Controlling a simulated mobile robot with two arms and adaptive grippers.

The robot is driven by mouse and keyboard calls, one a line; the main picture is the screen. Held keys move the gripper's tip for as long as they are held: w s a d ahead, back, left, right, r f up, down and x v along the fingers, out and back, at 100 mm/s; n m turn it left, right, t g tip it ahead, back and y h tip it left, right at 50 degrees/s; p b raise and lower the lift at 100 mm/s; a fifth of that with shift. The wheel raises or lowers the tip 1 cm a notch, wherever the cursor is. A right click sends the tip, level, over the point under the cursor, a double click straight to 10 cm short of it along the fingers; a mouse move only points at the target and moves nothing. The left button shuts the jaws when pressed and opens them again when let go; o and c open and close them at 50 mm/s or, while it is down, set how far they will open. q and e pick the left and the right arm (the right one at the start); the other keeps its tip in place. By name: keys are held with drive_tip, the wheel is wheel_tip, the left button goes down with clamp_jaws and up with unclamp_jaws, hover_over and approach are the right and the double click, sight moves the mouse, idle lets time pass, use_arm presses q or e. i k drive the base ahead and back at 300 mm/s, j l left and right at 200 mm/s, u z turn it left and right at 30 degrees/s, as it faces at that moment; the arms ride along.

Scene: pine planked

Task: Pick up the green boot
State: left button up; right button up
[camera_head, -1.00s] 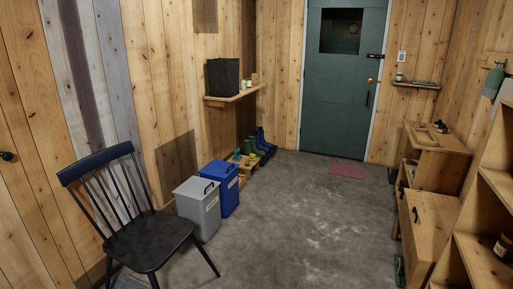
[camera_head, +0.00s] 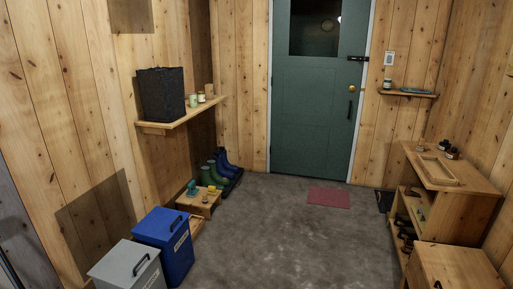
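Green boots (camera_head: 214,173) stand on the floor in the back left corner, on what looks like a dark tray, in front of blue boots (camera_head: 228,161). They are small in the head view, and the single boots overlap, so I cannot clearly separate them. Neither of my grippers shows in the head view.
A blue bin (camera_head: 165,243) and a grey bin (camera_head: 128,268) stand at the front left. A low wooden stool (camera_head: 199,201) with small items is between the bins and the boots. A wall shelf (camera_head: 183,113) juts out above. A wooden cabinet (camera_head: 452,176) lines the right. The middle floor is clear.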

sight(223, 181)
drive_tip(key=i+l, duration=0.1)
drive_tip(key=i, duration=0.6)
drive_tip(key=i+l, duration=0.1)
drive_tip(key=i, duration=0.55)
drive_tip(key=i+l, duration=0.1)
drive_tip(key=i, duration=0.6)
drive_tip(key=i+j+u, duration=0.35)
drive_tip(key=i+j, duration=0.15)
drive_tip(key=i, duration=0.35)
drive_tip(key=i+j+u, duration=0.2)
drive_tip(key=i, duration=0.25)
drive_tip(key=i+j, duration=0.25)
drive_tip(key=i+l+u, duration=0.1)
drive_tip(key=u, duration=0.25)
drive_tip(key=l+u, duration=0.1)
drive_tip(key=u, duration=0.3)
drive_tip(key=i+l+u, duration=0.15)
drive_tip(key=u, duration=0.2)
